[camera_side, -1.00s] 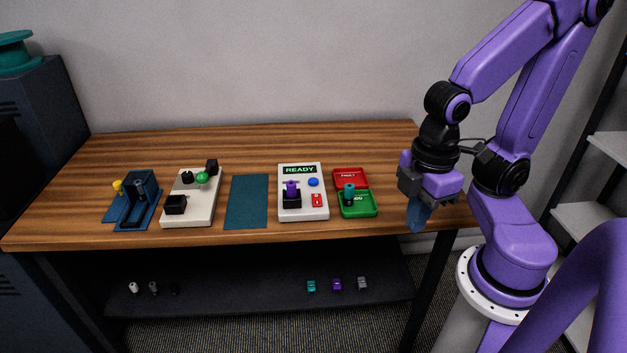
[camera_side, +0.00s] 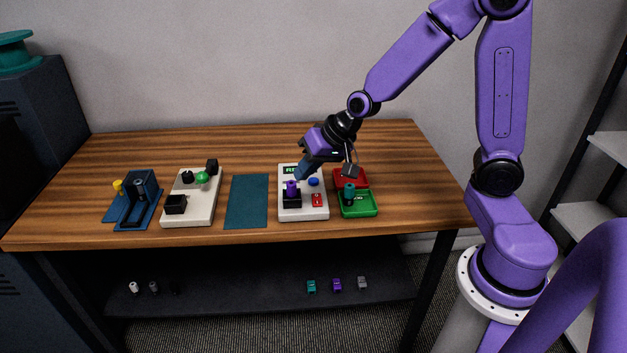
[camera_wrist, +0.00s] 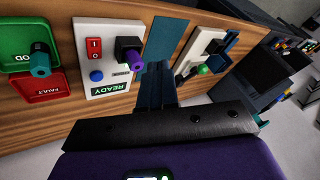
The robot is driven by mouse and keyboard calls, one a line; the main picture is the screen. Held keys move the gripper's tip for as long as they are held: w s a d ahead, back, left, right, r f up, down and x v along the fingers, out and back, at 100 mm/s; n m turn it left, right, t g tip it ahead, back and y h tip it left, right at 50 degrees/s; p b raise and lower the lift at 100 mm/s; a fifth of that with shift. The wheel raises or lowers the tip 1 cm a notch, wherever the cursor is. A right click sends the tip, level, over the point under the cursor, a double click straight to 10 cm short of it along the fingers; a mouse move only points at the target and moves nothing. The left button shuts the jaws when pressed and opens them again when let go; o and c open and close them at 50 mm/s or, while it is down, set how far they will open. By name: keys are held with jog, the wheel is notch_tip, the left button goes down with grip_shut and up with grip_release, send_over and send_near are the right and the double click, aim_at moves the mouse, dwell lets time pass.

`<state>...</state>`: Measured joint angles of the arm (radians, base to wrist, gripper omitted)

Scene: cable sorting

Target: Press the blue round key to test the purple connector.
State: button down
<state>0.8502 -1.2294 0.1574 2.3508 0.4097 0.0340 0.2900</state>
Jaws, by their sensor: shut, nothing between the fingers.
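The white tester box (camera_side: 318,211) stands on the table. Its blue round key (camera_side: 314,182) is at the right of its top face, and the key also shows in the wrist view (camera_wrist: 96,76). The purple connector (camera_side: 292,187) stands upright in the black socket (camera_side: 292,202) on the tester; in the wrist view the connector (camera_wrist: 132,56) shows its purple end. The screen reads READY in the wrist view (camera_wrist: 110,89). My gripper (camera_side: 301,175) is shut and empty, above the back of the tester, up and left of the blue key and apart from it.
A red and green tray (camera_side: 366,210) with a teal connector (camera_side: 349,192) is right of the tester. A dark teal mat (camera_side: 247,202) lies left. Further left are a white fixture (camera_side: 205,209) and a blue holder (camera_side: 126,213). The table's front is clear.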

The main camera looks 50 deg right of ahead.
jog(key=w+d+m+t+h, duration=0.2)
jog(key=w+d+m, duration=0.2)
jog(key=w+d, duration=0.15)
jog(key=m+h, duration=0.2)
jog(key=m, duration=0.1)
send_over(316, 181)
jog(key=shift+f+t, duration=0.3)
jog(key=shift+f, duration=0.4)
jog(key=shift+f, duration=0.1)
jog(key=shift+f, duration=4.3)
jog(key=shift+f, duration=0.2)
jog(key=shift+f, duration=0.25)
